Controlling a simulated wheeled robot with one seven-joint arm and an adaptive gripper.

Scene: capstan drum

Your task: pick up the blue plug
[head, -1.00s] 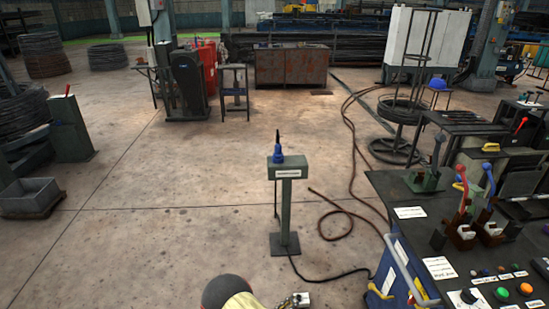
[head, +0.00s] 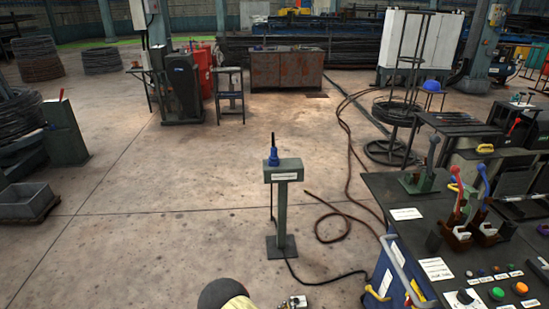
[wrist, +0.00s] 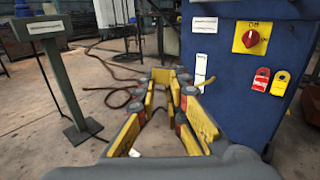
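The blue plug (head: 273,157) is upright on top of a green-grey box on a post (head: 284,172), with a dark cable or tip rising from it. In the head view only a small part of my gripper (head: 295,302) shows at the bottom edge, nearer than the post and well apart from the plug.
A dark control desk (head: 400,195) with levers and buttons stands on the right. Its blue side panel (wrist: 240,75), with a red switch, is close to my gripper. A brown hose (head: 335,225) and a black cable lie on the floor. Floor left of the post is open.

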